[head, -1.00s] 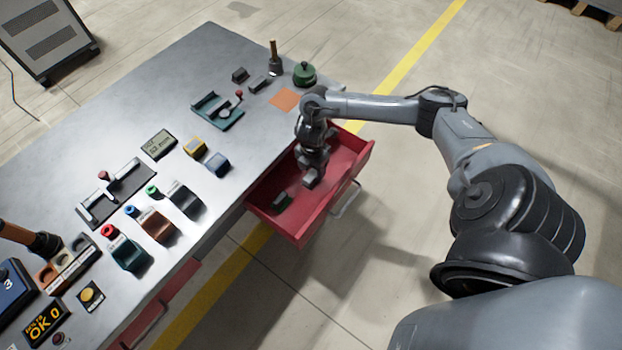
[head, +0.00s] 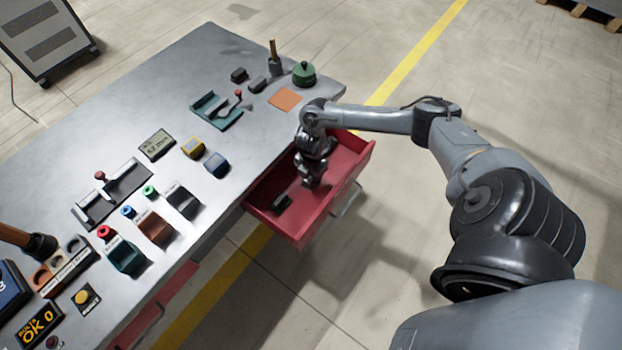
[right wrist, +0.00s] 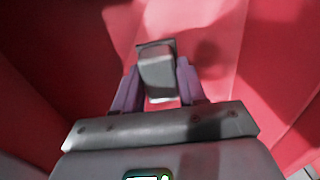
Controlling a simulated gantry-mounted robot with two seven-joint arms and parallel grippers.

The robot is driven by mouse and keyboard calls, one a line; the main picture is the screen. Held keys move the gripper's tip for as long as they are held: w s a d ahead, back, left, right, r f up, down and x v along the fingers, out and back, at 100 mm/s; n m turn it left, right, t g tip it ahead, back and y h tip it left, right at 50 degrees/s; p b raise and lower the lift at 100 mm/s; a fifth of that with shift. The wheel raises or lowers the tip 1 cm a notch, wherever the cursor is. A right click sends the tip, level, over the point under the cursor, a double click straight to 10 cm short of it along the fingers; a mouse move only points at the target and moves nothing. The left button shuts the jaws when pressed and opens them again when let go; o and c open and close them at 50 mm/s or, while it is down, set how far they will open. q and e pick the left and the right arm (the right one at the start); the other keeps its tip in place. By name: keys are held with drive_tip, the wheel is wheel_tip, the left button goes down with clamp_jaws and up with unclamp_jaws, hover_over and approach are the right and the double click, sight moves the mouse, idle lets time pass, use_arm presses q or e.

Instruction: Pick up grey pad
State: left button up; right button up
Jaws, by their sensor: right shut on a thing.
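The grey pad (right wrist: 157,72) is a small grey block inside the red drawer. In the right wrist view it sits between the two purple-tinted fingers of my right gripper (right wrist: 158,88), which is shut on it. In the head view my right gripper (head: 312,182) reaches down into the open red drawer (head: 340,190), and the pad is hard to make out at its fingertips. I cannot tell whether the pad touches the drawer floor. My left gripper is not in view.
The drawer walls stand close around the gripper. The grey table (head: 225,190) carries blue, yellow, brown and green fixtures. An orange square (head: 285,99) and a green round pot (head: 303,74) stand near the drawer.

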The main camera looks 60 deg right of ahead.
drive_tip(key=shift+r, duration=0.6)
wheel_tip(320, 180, up, 9)
drive_tip(key=p, duration=0.3)
drive_tip(key=shift+f, duration=0.15)
idle(0.7)
